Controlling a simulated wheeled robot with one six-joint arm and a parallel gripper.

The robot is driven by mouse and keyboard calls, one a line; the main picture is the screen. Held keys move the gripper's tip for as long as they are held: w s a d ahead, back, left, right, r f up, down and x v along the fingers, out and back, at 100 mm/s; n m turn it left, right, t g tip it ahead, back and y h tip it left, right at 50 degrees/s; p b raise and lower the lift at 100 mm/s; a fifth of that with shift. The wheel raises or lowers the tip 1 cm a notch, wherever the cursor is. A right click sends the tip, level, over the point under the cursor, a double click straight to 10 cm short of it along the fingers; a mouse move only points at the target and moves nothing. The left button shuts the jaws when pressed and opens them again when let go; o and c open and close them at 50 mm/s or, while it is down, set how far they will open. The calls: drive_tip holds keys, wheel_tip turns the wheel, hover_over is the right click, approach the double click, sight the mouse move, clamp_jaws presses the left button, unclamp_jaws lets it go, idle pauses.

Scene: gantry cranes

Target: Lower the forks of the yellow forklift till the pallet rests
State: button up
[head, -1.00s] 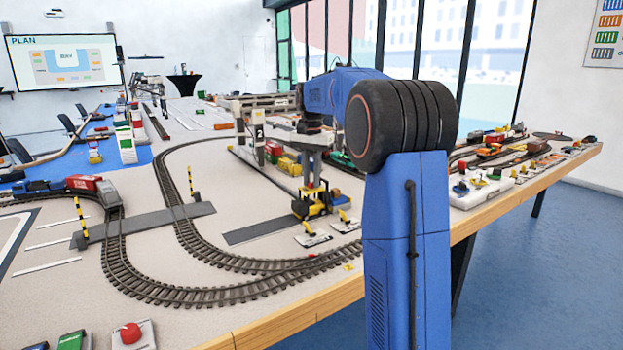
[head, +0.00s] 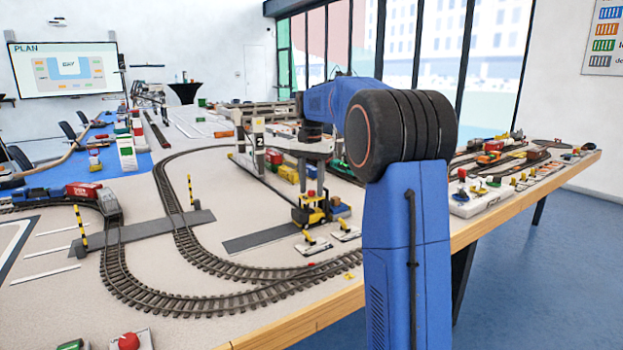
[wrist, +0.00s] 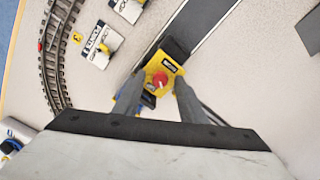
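The yellow forklift (head: 309,214) stands on the layout near the end of a dark grey road strip. In the wrist view its yellow top (wrist: 171,68) carries a red knob (wrist: 160,80) and a dark label. My gripper (head: 313,187) is above the forklift, pointing down. In the wrist view my gripper (wrist: 158,92) is open, with one finger on each side of the yellow top and a gap at the knob. A blue load (head: 339,208) sits beside the forklift. The pallet and the forks' height cannot be made out.
Two white plates with yellow levers, one nearer (head: 312,245) and one farther (head: 346,234), lie close to the forklift. Curved track (head: 220,262) runs in front. A gantry crane (head: 258,145) stands behind. The table's wooden edge (head: 300,325) is at the front.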

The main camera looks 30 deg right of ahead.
sight(312, 191)
wheel_tip(312, 191, up, 17)
drive_tip(key=shift+r, duration=0.2)
idle(0.4)
idle(0.4)
drive_tip(key=s+a+f+n+t, duration=0.1)
drive_tip(key=s+a+f+n, duration=0.25)
drive_tip(key=s+a, duration=0.5)
drive_tip(key=s+a+f+n+t, duration=0.15)
drive_tip(key=s+a+f, duration=0.35)
drive_tip(key=s, duration=0.6)
drive_tip(key=s+a+f+n+t, duration=0.1)
drive_tip(key=s+a+f+n, duration=0.2)
drive_tip(key=s+f, duration=0.7)
drive_tip(key=s+a+f+n+t, duration=0.1)
drive_tip(key=s+a+f+n, duration=0.2)
drive_tip(key=s+f, duration=0.7)
wheel_tip(312, 191, down, 2)
drive_tip(key=shift+s+a+f, duration=0.15)
drive_tip(key=shift+s, duration=0.05)
